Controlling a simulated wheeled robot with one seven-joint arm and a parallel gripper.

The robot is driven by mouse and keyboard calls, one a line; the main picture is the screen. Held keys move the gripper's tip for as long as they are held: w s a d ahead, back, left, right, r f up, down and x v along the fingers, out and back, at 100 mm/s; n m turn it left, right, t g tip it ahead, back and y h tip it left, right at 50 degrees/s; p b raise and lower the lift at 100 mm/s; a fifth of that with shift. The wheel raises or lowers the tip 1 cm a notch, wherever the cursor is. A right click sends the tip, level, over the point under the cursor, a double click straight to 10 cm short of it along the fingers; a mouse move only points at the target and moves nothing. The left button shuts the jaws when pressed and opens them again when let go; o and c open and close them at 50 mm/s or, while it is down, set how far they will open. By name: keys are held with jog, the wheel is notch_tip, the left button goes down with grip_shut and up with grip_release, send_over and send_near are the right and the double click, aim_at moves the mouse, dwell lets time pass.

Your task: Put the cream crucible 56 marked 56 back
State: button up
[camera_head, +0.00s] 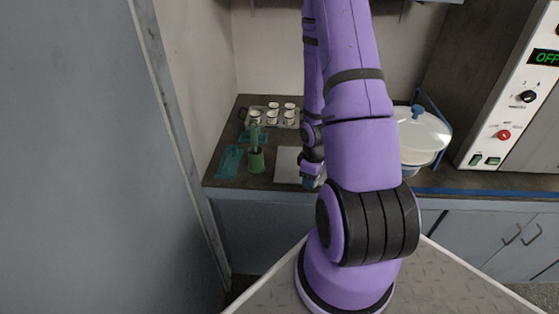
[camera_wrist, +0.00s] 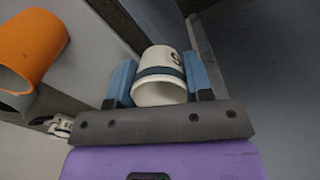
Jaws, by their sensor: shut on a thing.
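In the wrist view a cream crucible (camera_wrist: 158,92) with a dark band is between the blue fingers of my gripper (camera_wrist: 160,76), which is shut on it. Part of a dark mark shows on its side, like a 5; the rest of the mark is turned out of sight. Its open end faces the wrist camera. In the head view my gripper (camera_head: 309,181) hangs low at the counter's front, mostly behind my arm, and the crucible cannot be made out there. A tray (camera_head: 262,122) with several white crucibles stands at the back left of the counter.
A green pot (camera_head: 256,161), a teal cloth (camera_head: 230,161) and a pale mat (camera_head: 287,167) lie left of my arm. A glass vessel with a blue knob (camera_head: 417,112) and a panel reading OFF (camera_head: 544,57) are right. An orange cylinder (camera_wrist: 30,45) shows in the wrist view.

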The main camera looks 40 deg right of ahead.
jog(key=shift+w, duration=0.15)
jog(key=w+d, duration=0.2)
jog(key=w, duration=0.2)
jog(key=w+d+f, duration=0.1)
jog(key=w+d, duration=0.2)
jog(key=w, duration=0.1)
jog(key=w+d, duration=0.3)
jog(key=w, duration=0.2)
jog(key=shift+f, duration=2)
jog(key=shift+f, duration=0.1)
jog(key=o, duration=0.9)
jog(key=shift+o, duration=0.2)
